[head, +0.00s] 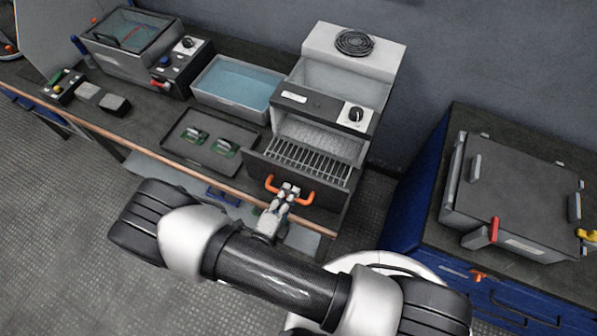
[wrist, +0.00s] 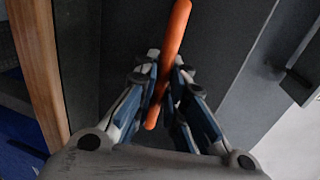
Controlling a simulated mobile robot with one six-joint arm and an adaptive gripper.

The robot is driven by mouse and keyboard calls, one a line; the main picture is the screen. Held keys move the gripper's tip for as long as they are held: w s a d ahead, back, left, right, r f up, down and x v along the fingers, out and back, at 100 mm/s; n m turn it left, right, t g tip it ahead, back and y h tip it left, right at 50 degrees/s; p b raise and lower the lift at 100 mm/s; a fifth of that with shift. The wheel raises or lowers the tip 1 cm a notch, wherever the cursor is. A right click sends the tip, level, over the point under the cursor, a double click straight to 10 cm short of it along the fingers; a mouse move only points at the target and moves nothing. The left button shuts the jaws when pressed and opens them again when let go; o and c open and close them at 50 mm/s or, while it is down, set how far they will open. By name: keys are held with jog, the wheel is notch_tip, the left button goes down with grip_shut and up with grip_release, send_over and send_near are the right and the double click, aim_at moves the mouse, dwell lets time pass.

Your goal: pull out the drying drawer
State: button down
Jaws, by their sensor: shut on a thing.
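The drying drawer (head: 303,190) is a dark-fronted drawer with a wire rack (head: 311,162) behind its front. In the head view it sticks out of the grey drying unit (head: 325,110) and the rack inside shows. An orange handle (head: 305,199) runs across its front. My gripper (head: 287,190) is at the middle of this handle, in front of the drawer. In the wrist view the orange handle (wrist: 172,45) passes between the two fingers, and my gripper (wrist: 160,88) is shut on it. The fingers hide part of the handle in the head view.
A dark tray with two green boards (head: 197,168) lies left of the drawer. A blue liquid bath (head: 237,83) stands behind it. The bench's wooden edge (head: 180,179) runs along the front. A blue cabinet with a lidded box (head: 520,190) stands at right.

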jog(key=shift+f+v, duration=0.25)
jog(key=shift+v, duration=0.9)
jog(key=shift+f+v, duration=0.25)
jog(key=shift+v, duration=0.9)
jog(key=shift+s, duration=0.1)
jog(key=c, duration=1.7)
grip_release()
jog(key=shift+o, duration=0.2)
jog(key=shift+s, duration=0.1)
jog(key=v, duration=1.2)
jog(key=shift+r, duration=0.1)
